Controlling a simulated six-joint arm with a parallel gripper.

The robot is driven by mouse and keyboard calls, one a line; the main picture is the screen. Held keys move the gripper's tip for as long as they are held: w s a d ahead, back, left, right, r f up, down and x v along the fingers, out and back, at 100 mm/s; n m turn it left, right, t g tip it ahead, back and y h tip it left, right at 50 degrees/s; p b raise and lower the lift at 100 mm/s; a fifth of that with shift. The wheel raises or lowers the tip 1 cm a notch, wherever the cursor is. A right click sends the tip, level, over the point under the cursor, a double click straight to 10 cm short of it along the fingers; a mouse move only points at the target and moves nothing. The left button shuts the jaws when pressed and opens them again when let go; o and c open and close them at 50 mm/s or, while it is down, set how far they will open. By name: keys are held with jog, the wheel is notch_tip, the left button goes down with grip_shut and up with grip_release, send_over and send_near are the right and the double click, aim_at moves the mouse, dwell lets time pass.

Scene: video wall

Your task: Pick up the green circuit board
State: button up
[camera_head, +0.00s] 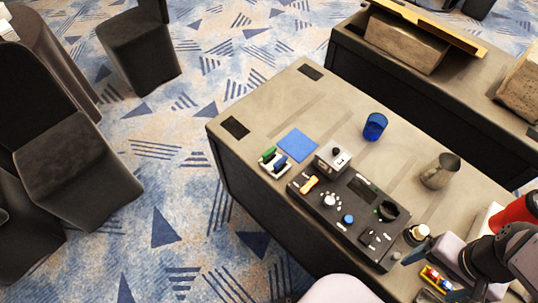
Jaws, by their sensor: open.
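A small green piece (268,154), which looks like the green circuit board, stands in a small white rack (267,168) near the table's left edge. A dark blue piece (280,163) stands beside it in the same rack. My gripper (424,262) is at the lower right, at the end of my dark arm, open and far from the rack. Its fingers are small and partly hidden, and I see nothing held in it.
A black control panel (346,212) with knobs lies between the rack and my arm. A grey-white box (333,160), blue mat (298,145), blue cup (375,126) and metal pitcher (440,171) stand nearby. The table's (290,95) far left part is mostly clear.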

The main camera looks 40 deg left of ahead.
jog(key=shift+c, duration=0.7)
jog(key=c, duration=1.1)
jog(key=shift+o, duration=0.2)
